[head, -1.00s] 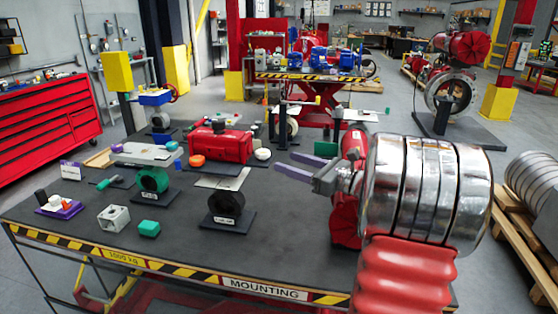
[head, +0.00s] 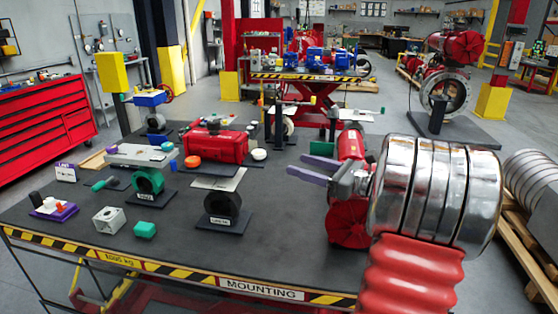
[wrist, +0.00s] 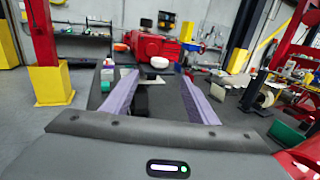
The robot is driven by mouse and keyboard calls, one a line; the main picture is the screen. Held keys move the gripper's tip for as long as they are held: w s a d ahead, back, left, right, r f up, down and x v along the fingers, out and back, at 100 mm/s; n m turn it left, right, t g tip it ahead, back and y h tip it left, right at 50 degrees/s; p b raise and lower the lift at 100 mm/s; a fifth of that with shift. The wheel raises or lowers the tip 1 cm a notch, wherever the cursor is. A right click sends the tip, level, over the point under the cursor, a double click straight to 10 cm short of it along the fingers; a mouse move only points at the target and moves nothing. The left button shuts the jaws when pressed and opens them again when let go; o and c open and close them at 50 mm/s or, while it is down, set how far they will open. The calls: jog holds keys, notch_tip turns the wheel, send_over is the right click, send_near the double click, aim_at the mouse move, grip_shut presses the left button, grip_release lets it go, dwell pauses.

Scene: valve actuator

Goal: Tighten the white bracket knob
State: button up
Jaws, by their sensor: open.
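In the head view, a round white knob-like piece (head: 259,154) sits on the table just right of the red actuator (head: 215,146). I cannot tell whether it is the white bracket knob. A pale flat bracket plate (head: 140,155) lies over the green valve body (head: 147,182). Another pale plate (head: 218,181) lies over a black valve body (head: 222,205). My gripper (head: 295,163), with two purple fingers, is open and empty, right of these parts. The wrist view shows the open fingers (wrist: 160,78) spread wide, with a white round piece (wrist: 159,62) beyond them.
An orange round piece (head: 192,161), a blue piece (head: 174,166), a grey block (head: 109,220) and a green block (head: 145,229) lie on the dark table (head: 180,250). Posts stand at the back of the table. The front middle is clear.

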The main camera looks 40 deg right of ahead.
aim_at(265, 155)
jog(key=shift+w+d+f+n+g+y, duration=0.1)
jog(key=shift+w+d+n+g+y, duration=0.3)
jog(key=shift+d+n+g+y, duration=0.35)
jog(key=shift+w+d+n+g+y, duration=0.3)
jog(key=shift+w+d+n+y, duration=0.25)
jog(key=shift+d+y, duration=0.4)
jog(key=shift+w+d+f+n+g+y, duration=0.1)
jog(key=shift+w+d+n+g+y, duration=0.2)
jog(key=shift+d+n+g+y, duration=0.55)
jog(key=shift+a+t, duration=0.25)
jog(key=shift+t, duration=0.05)
jog(key=x, duration=1.3)
jog(key=shift+w+a+r, duration=0.15)
jog(key=shift+w+a, duration=0.05)
jog(key=shift+a, duration=0.1)
jog(key=shift+c, duration=0.7)
jog(key=c, duration=0.9)
